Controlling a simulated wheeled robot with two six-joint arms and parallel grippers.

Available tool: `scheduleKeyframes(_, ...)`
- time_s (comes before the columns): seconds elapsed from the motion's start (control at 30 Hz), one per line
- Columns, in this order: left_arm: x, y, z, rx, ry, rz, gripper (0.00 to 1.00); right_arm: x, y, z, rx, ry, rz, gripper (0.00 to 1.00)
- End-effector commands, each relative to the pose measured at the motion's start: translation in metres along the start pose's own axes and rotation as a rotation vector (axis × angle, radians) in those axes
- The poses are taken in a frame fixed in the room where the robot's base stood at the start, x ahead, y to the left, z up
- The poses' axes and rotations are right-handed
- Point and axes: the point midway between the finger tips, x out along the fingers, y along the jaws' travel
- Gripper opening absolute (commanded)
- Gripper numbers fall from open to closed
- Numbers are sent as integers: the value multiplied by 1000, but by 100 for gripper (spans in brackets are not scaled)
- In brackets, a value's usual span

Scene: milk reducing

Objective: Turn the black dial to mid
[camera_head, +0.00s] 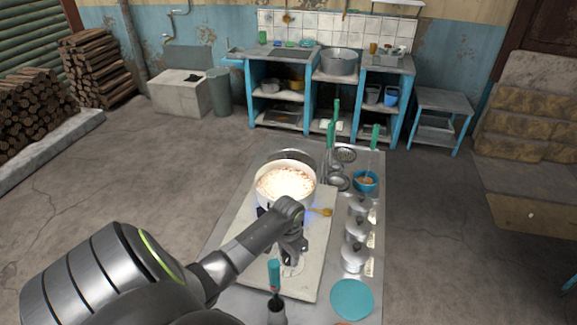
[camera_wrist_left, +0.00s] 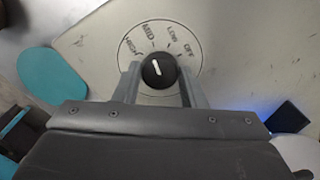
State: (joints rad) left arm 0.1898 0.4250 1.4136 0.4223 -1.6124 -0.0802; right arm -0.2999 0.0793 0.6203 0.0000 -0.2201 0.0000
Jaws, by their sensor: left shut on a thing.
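The black dial (camera_wrist_left: 159,71) has a white pointer line and sits on a white disc (camera_wrist_left: 146,40) marked HIGH, MID, LOW and OFF. The pointer faces up and slightly left, close to the MID mark. My left gripper (camera_wrist_left: 159,85) has one finger on each side of the dial and is shut on it. In the head view the left gripper (camera_head: 291,256) is low over the front of the pale stove board (camera_head: 318,262), where it mostly hides the dial. My right gripper is not in view.
A white pot (camera_head: 286,186) with pale, bubbly contents stands on the burner, with blue flame beside it. Several metal lidded jars (camera_head: 356,229), a teal disc (camera_head: 351,299) and a blue bowl (camera_head: 365,181) line the right side. A teal-handled tool (camera_head: 274,275) stands upright in front.

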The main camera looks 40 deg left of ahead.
Motion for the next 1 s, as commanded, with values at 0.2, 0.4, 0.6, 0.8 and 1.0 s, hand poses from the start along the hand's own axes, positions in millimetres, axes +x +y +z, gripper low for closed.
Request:
scheduleKeyframes(0.2, -1, -1, -1, 1, 4, -2, 54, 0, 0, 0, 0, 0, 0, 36)
scheduleKeyframes(0.4, -1, 0, -1, 1, 2, -1, 59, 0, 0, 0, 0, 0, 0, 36)
scheduleKeyframes(0.6, -4, 0, -1, 2, 3, -1, 59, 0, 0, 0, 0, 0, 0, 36)
scheduleKeyframes(0.8, -29, -1, -1, 3, 6, -3, 59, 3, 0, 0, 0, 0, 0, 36)
scheduleKeyframes(1.0, -75, -2, -2, 4, 8, -5, 59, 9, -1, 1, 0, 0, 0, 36)
